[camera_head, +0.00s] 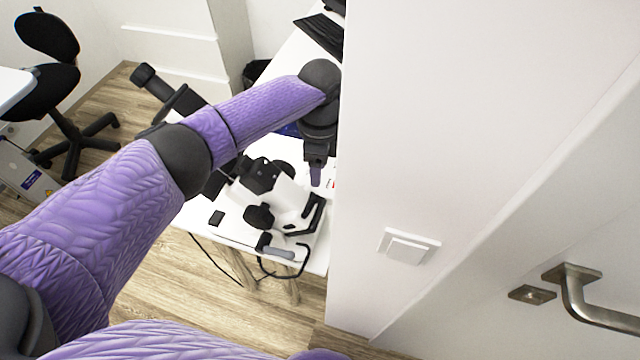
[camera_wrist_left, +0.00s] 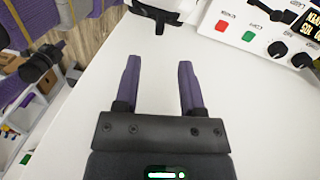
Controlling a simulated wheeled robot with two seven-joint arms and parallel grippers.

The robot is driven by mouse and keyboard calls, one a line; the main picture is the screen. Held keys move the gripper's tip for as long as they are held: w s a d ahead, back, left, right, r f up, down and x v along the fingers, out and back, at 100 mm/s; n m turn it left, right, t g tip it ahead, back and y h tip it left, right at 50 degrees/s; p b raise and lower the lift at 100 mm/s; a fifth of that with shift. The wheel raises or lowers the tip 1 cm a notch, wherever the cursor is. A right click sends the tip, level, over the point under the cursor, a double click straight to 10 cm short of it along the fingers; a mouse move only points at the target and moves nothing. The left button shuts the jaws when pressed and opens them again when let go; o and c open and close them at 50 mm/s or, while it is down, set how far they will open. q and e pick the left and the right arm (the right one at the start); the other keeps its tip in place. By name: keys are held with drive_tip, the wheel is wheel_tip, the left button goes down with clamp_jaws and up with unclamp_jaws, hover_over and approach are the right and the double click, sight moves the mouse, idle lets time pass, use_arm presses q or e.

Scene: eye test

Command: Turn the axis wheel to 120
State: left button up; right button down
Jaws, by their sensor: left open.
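My left gripper (camera_head: 316,174) hangs over the white table at the end of the purple arm, close to the wall edge. In the left wrist view its two purple fingers (camera_wrist_left: 159,65) are apart with only bare white tabletop between them. A white and black eye-test instrument (camera_head: 282,200) stands on the table, below and left of the gripper in the head view. My arm hides part of it. I cannot make out an axis wheel or its scale in either view. My right gripper is not in view.
A control panel (camera_wrist_left: 262,32) with red and green buttons, black knobs and a display lies beyond the fingers. A white wall (camera_head: 430,130) closes off the right. A black chair (camera_head: 62,90) stands far left.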

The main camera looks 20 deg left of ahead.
sight(317, 195)
use_arm(q)
drive_tip(key=f, duration=0.2)
drive_tip(key=f+b, duration=0.1)
drive_tip(key=f, duration=0.1)
drive_tip(key=s+f, duration=0.1)
drive_tip(key=f, duration=0.2)
drive_tip(key=shift+r, duration=0.1)
clamp_jaws()
